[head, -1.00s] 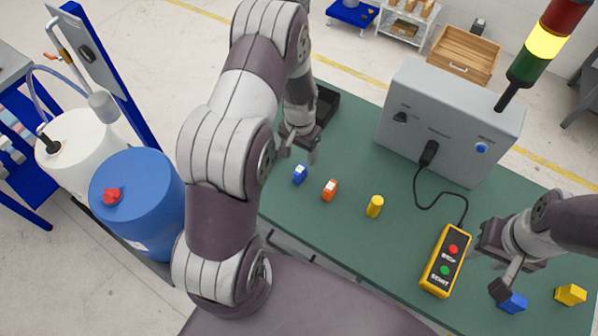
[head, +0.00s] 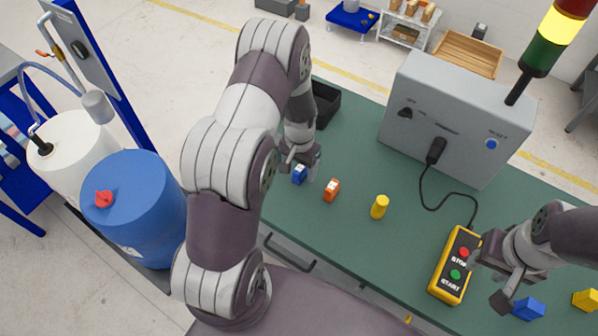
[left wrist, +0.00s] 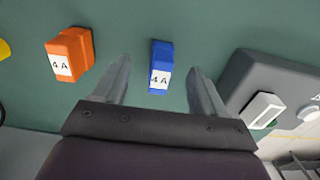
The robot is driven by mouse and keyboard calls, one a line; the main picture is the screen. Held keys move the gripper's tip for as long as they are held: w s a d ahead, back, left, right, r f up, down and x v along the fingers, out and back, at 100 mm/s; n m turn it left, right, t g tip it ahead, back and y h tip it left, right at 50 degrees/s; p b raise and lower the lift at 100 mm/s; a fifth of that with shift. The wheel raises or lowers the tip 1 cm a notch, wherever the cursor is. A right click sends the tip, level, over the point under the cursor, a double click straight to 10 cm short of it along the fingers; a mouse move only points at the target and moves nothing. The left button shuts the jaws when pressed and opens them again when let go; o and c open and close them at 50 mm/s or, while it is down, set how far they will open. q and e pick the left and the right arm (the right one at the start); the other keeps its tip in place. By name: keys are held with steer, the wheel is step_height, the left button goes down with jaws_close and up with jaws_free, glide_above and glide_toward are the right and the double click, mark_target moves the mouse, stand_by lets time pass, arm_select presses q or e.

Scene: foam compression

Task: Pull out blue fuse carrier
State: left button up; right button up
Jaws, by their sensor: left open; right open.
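The blue fuse carrier (head: 299,174) stands on the green bench top, left of an orange carrier (head: 331,189). In the left wrist view the blue carrier (left wrist: 161,60) has a white "4 A" label and sits between the spread fingers, with a gap on both sides. My left gripper (head: 304,168) is open and close to the blue carrier; contact is not visible. The orange carrier also shows "4 A" in the left wrist view (left wrist: 69,52). My right gripper (head: 490,283) is open, near a blue block (head: 528,309) at the right; its fingertips are partly unclear.
A grey control box (head: 455,115) is cabled to a yellow start/stop pendant (head: 456,265). A black tray (head: 325,104) lies behind my left gripper. A yellow block (head: 586,299) is at the right edge.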

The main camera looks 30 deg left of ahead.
mark_target(300, 168)
stand_by(0.8)
arm_select(q)
jaws_close()
steer(key=shift+r+p, duration=0.4)
steer(key=shift+p, duration=0.05)
steer(key=shift+r+p, duration=0.4)
steer(key=shift+r, duration=0.15)
steer(key=shift+r+p, duration=1.65)
steer(key=shift+r, duration=0.45)
